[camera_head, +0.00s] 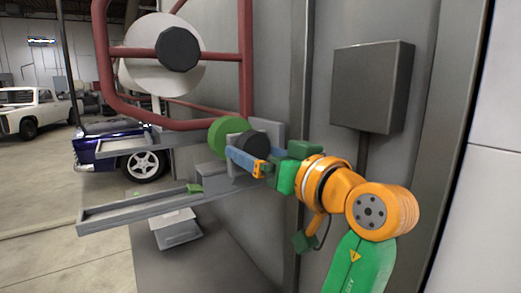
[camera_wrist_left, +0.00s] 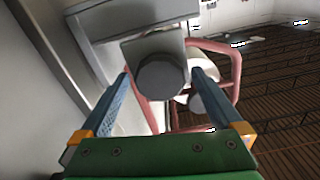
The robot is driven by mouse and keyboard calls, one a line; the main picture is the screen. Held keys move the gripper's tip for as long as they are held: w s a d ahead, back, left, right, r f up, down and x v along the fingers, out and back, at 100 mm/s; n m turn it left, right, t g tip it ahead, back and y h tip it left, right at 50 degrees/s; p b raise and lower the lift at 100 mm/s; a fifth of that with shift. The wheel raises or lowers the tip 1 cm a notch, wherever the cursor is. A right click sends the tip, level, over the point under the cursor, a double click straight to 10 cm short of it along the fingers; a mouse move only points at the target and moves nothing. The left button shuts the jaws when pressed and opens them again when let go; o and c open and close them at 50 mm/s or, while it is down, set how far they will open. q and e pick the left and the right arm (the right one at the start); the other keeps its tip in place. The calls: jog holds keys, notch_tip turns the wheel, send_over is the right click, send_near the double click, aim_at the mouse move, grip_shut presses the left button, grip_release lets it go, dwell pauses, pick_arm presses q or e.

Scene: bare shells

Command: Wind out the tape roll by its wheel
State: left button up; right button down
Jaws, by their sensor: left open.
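A dark round wheel (camera_head: 252,143) sits beside a green disc (camera_head: 231,128) on a grey bracket fixed to the machine. A larger white roll (camera_head: 140,75) with a dark hub (camera_head: 178,49) hangs above it in a red tube frame. I cannot tell for certain which of these is the tape roll. My left gripper (camera_head: 237,155) is at the lower wheel, with a blue finger in front of it. In the left wrist view, the grey wheel (camera_wrist_left: 161,76) lies between the two open fingers, apparently untouched. My right gripper is out of view.
A red tube frame (camera_head: 247,70) rises behind the gripper. Grey trays (camera_head: 130,212) jut left below it. A grey box (camera_head: 371,86) is on the wall at right. Open floor and parked vehicles lie at far left.

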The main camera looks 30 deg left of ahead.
pick_arm(q)
jog(key=shift+d, duration=0.1)
jog(key=shift+c, duration=1.3)
jog(key=c, duration=1)
